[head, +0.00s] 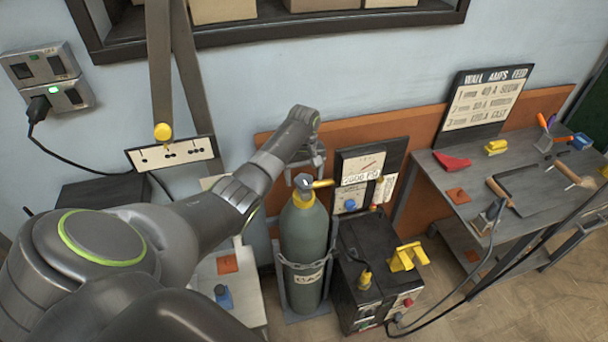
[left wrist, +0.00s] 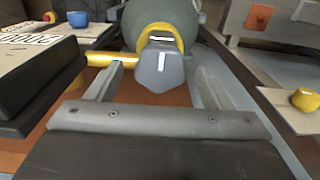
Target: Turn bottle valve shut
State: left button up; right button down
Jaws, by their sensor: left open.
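The gas bottle (head: 304,238) is a grey-green cylinder standing upright in a grey stand with a chain around it. On its top is a grey valve knob (head: 304,182) with a yellow neck and a yellow outlet (head: 322,184) to the right. My left gripper (head: 305,170) is over the bottle top, pointing down. In the left wrist view the grey knob (left wrist: 160,68) with a white line shows between the two fingers of my open left gripper (left wrist: 157,78), with gaps at both sides. The yellow outlet (left wrist: 112,60) lies by one finger. My right gripper is not in view.
A black welder box (head: 378,265) with yellow parts stands right of the bottle. A gauge panel (head: 365,175) stands behind it. The workbench (head: 455,200) at right holds tools. A low white table (head: 235,290) is at left. The wall is close behind.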

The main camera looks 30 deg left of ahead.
pick_arm(q)
jog(key=shift+f, duration=0.25)
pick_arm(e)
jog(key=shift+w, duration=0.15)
pick_arm(q)
jog(key=shift+c, duration=0.8)
jog(key=c, duration=0.8)
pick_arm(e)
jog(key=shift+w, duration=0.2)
